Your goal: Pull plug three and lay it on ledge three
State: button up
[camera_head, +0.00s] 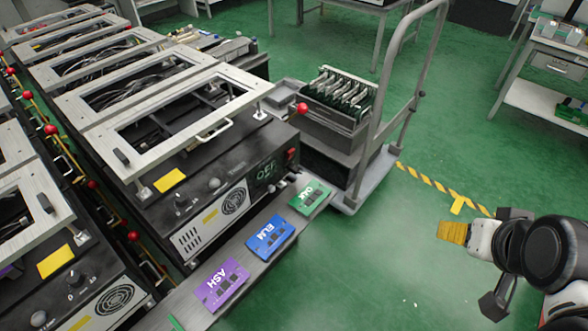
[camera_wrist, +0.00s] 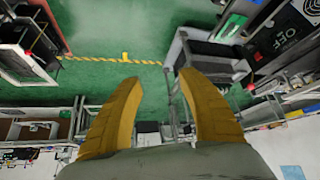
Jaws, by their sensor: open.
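My gripper (camera_head: 453,231) is at the right of the head view, over open floor and well apart from the fixtures. Its two yellow fingers also show in the wrist view (camera_wrist: 158,82), spread apart with nothing between them. I see no part marked as plug three and no ledge marked three. The nearest fixture (camera_head: 190,245) is a dark box with a framed lid, a round vent and a display reading OFF. A grey shelf (camera_head: 187,302) along its front holds a purple ASH card (camera_head: 222,285), a blue ELM card (camera_head: 270,236) and a green OAK card (camera_head: 309,198).
A cart (camera_head: 352,200) with a tall handle and a rack of boards (camera_head: 345,88) stands beyond the fixture. Several similar fixtures line the left, with red-knobbed levers (camera_head: 50,130). A workbench (camera_head: 562,45) is at the upper right. The green floor between is clear.

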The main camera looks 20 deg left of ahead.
jog(key=shift+c, duration=0.2)
jog(key=w+a+f+n+y, duration=0.2)
jog(key=w+a+n+y, duration=0.15)
jog(key=w+a, duration=0.7)
jog(key=w+a+f+n+y, duration=0.3)
jog(key=w+a, duration=0.5)
jog(key=w, duration=0.6)
jog(key=w+a+f+n+g+y, duration=0.1)
jog(key=w+a+f+n+y, duration=0.15)
jog(key=w+a+f, duration=0.3)
jog(key=n+g+y, duration=0.1)
jog(key=n+y, duration=0.2)
jog(key=n, duration=0.2)
send_near(297, 169)
jog(key=x, duration=0.3)
jog(key=shift+d+f, duration=0.1)
jog(key=shift+d, duration=0.1)
jog(key=shift+a, duration=0.1)
jog(key=shift+x, duration=4.45)
